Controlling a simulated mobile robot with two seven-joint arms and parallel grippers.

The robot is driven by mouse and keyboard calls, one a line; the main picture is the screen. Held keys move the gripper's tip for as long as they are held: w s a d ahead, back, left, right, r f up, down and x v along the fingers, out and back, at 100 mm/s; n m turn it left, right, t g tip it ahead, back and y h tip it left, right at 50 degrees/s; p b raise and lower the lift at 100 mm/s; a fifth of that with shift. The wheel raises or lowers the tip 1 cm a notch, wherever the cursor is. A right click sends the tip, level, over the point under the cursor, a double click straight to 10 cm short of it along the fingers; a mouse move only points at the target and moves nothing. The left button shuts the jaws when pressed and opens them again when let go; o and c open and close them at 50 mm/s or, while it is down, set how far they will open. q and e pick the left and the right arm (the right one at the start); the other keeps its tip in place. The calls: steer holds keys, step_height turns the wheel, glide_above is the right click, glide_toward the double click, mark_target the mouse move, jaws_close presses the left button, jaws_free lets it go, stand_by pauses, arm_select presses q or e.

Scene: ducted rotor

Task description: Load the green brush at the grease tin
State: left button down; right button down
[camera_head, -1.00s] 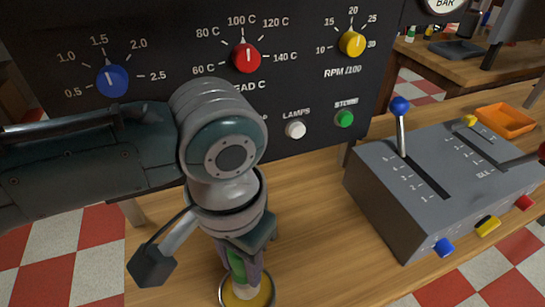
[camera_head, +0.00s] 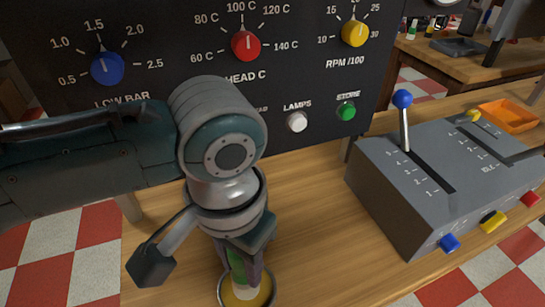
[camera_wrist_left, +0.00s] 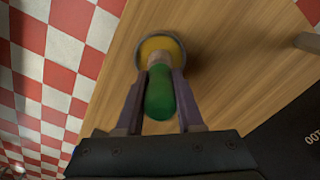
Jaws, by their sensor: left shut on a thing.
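My left gripper (camera_head: 243,268) points down over the table and is shut on the green brush (camera_head: 237,262). In the left wrist view the brush's green handle (camera_wrist_left: 160,92) sits between the two fingers of the gripper (camera_wrist_left: 160,85). The grease tin (camera_head: 228,297), a round metal tin with yellow grease, stands on the table right below the gripper. In the left wrist view the tin (camera_wrist_left: 176,45) lies just beyond the fingertips, and the brush's pale lower end overlaps the yellow. I cannot tell how deep the bristles sit. My right gripper is not in view.
A black panel (camera_head: 300,75) with blue, red and yellow knobs stands behind the table (camera_head: 310,230). A grey lever box (camera_head: 400,205) with a blue-knobbed lever stands to the right. An orange tray (camera_head: 508,116) lies behind it. The wood between tin and box is clear.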

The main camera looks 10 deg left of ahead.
arm_select(q)
steer(key=shift+f+b, duration=0.3)
steer(key=shift+f, duration=0.15)
stand_by(0.3)
steer(key=shift+f, duration=0.15)
stand_by(1.4)
steer(key=shift+p, duration=0.3)
step_height(320, 180, up, 7)
steer(key=p, duration=0.8)
stand_by(0.4)
